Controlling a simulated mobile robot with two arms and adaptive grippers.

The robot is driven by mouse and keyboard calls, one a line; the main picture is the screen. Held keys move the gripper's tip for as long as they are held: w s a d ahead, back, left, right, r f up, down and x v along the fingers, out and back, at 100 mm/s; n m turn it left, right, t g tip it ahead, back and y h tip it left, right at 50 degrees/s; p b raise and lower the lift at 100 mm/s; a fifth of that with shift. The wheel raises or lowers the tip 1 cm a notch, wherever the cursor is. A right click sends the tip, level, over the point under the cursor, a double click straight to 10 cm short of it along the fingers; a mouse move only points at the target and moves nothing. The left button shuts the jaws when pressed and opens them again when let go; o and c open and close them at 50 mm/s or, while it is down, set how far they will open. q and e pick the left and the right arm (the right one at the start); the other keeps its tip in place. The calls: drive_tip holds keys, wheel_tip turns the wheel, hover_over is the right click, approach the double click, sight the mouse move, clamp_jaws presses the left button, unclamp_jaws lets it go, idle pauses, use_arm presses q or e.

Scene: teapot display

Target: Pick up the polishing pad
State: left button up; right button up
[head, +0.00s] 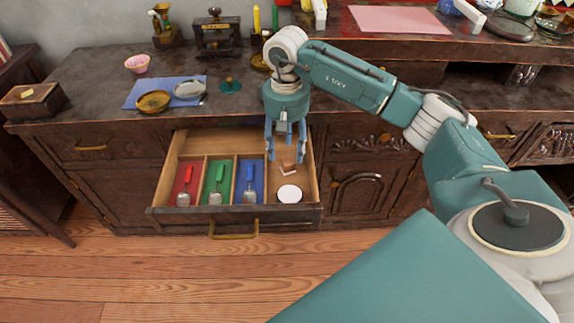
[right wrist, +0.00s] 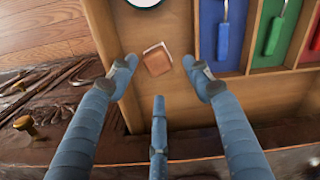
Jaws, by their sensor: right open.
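A small brown pad with a white layer, which looks like the polishing pad (head: 287,168), lies in the right compartment of the open drawer (head: 236,212). In the right wrist view the pad (right wrist: 157,60) sits between my spread fingertips, apart from both. My right gripper (head: 285,157) points down into the drawer above the pad, open and empty; it also shows in the right wrist view (right wrist: 161,70). I cannot tell its exact height above the pad. My left gripper is not in view.
A white round disc (head: 289,193) lies in front of the pad in the same compartment. The drawer walls stand close around my right gripper.

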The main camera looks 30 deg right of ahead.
sight(287, 159)
wheel_tip(287, 159, down, 5)
drive_tip(key=shift+s+f+b, duration=0.1)
drive_tip(key=shift+s+b, duration=0.05)
drive_tip(key=shift+b, duration=0.3)
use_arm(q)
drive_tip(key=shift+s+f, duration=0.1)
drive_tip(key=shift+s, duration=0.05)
use_arm(e)
drive_tip(key=shift+c, duration=0.3)
drive_tip(key=c, duration=1)
drive_tip(key=shift+c, duration=0.2)
wheel_tip(287, 159, up, 6)
drive_tip(key=shift+p, duration=0.55)
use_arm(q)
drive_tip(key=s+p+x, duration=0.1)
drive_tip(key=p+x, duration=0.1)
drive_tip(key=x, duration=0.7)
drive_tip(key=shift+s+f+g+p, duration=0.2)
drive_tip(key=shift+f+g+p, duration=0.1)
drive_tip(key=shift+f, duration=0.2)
use_arm(e)
wheel_tip(287, 159, up, 14)
